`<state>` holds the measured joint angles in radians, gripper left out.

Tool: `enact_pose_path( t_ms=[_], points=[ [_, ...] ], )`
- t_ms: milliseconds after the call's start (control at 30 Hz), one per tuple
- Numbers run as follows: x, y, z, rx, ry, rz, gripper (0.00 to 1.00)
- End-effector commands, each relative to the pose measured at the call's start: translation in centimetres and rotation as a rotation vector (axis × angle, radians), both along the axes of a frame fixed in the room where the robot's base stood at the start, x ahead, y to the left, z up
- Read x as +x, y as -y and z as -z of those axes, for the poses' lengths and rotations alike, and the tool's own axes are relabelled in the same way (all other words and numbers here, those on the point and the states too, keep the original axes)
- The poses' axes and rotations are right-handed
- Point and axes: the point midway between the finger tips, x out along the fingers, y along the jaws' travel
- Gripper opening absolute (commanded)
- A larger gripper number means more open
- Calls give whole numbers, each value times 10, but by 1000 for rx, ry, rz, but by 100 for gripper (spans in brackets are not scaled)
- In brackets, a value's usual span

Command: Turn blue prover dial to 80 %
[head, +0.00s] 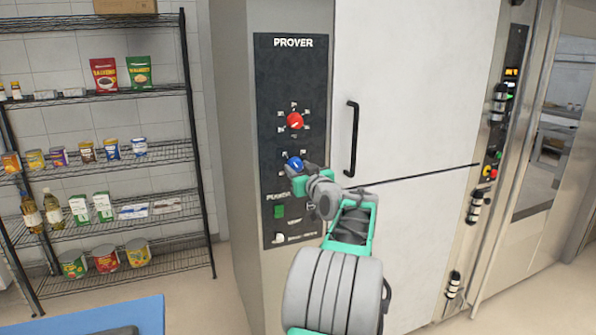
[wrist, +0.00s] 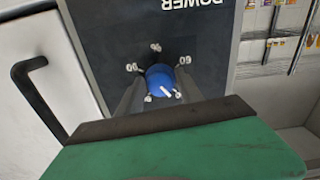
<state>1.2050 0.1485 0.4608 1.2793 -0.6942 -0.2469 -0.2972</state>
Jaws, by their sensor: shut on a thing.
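The blue prover dial (head: 294,164) is on the dark PROVER panel, below a red dial. In the wrist view the blue dial (wrist: 158,77) sits between my two grey fingers, and its white pointer mark leans to the lower right of the picture.
The red dial (head: 295,121) is just above. A green power switch (head: 279,211) is below. A black door handle (head: 351,138) stands out from the white prover door (head: 410,80), right of the panel. A wire shelf (head: 100,165) with groceries is at the left.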

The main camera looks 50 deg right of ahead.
Motion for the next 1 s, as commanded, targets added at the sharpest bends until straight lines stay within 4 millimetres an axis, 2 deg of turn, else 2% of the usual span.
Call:
enact_pose_path(
  t_ms=[267,1000],
  points=[
    [1,-1,1,167,101,-2,2],
    [1,-2,-3,770,460,-2,2]
  ],
)
